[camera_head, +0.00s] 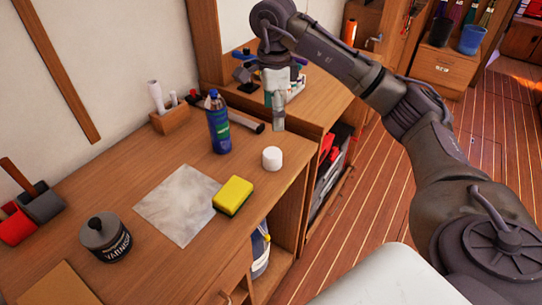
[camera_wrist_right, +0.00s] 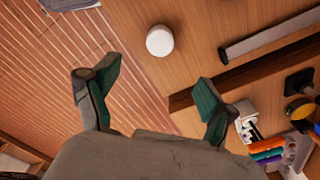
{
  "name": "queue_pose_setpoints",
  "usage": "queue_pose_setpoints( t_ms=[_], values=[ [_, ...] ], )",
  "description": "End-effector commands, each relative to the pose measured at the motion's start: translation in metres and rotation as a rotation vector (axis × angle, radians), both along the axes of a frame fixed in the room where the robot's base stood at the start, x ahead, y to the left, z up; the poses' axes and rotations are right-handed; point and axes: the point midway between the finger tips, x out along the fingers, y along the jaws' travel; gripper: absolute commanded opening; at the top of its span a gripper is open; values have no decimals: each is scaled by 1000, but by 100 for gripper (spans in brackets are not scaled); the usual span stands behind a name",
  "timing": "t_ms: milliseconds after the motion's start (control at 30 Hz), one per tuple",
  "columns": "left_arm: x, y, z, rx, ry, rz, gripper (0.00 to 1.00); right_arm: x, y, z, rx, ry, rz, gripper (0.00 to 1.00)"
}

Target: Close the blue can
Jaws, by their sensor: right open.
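The cap also shows in the right wrist view (camera_wrist_right: 160,40), beyond my fingertips. My right gripper (camera_head: 277,124) is above the desk, behind the cap and right of the can. Its green-padded fingers (camera_wrist_right: 158,85) are wide apart with nothing between them. The can is not clearly seen in the wrist view. My left gripper is out of view.
A yellow sponge (camera_head: 233,195) lies on the edge of a grey sheet (camera_head: 180,205). A varnish tin (camera_head: 105,238) stands at the front left. The desk's right edge drops to the plank floor (camera_head: 375,200).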

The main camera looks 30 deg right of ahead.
Motion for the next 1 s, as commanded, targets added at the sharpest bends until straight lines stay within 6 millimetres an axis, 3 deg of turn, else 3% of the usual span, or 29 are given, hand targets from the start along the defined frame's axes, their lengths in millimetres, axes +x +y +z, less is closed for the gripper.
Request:
queue_pose_setpoints(
  t_ms=[267, 533, 700, 1000],
  values=[
    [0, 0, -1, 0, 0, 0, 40, 0, 1, -11, 4, 3, 2, 84],
    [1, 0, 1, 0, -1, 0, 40, -1, 1, -61, 3, 5, 2, 84],
    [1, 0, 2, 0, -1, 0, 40, 0, 2, -82, 5, 1, 2, 84],
    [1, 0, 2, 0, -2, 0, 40, 0, 2, -87, 4, -1, 2, 84]
  ],
)
